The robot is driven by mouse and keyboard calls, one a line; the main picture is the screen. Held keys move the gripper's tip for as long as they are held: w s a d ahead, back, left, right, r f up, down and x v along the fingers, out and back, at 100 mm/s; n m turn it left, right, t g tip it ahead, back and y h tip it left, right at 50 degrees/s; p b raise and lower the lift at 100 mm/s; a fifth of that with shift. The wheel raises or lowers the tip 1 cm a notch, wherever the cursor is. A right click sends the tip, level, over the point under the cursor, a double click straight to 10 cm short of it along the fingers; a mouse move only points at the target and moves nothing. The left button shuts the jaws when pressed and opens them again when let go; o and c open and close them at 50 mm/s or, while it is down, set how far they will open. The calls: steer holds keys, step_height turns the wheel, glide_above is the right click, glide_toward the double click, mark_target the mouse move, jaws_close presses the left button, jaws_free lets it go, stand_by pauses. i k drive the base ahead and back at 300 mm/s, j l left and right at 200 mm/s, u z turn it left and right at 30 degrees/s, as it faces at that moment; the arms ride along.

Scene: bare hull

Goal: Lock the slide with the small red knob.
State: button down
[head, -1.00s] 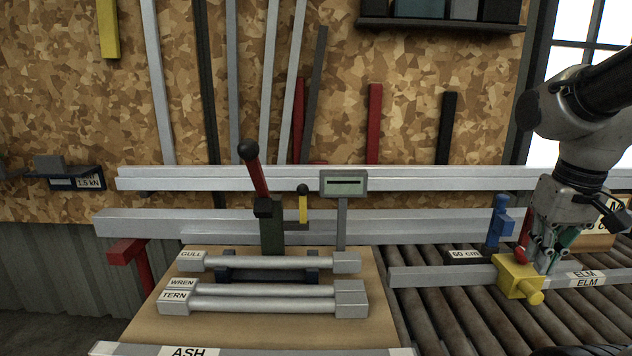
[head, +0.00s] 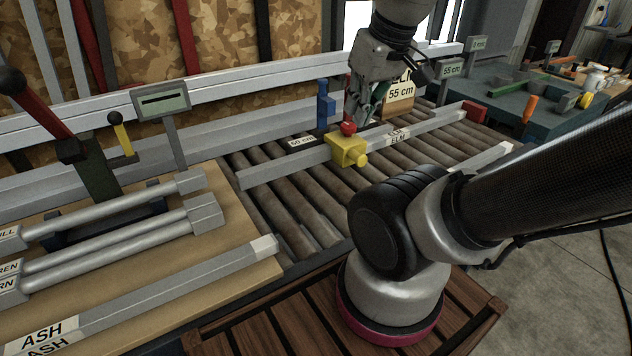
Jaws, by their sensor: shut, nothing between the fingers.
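The slide is a yellow block (head: 345,150) on the long grey rail labelled ELM (head: 290,165), in the middle of the head view. A yellow round knob (head: 361,160) sticks out of its front right side. The small red knob (head: 348,128) sits on top of the block. My gripper (head: 357,118) points down just above and behind the red knob. Its fingers are shut and hold nothing. Whether the fingertips touch the knob cannot be told from here.
A blue upright stop (head: 323,106) stands behind the rail, by the 60 cm label (head: 300,141). A red end piece (head: 475,110) is at the rail's far right. Rollers (head: 285,205) lie below. A board with tubes is at left.

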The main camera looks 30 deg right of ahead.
mark_target(349, 128)
steer(key=l+z, duration=0.5)
steer(key=l, duration=0.45)
steer(key=l+z, duration=0.5)
steer(key=l, duration=0.5)
steer(key=i, duration=0.05)
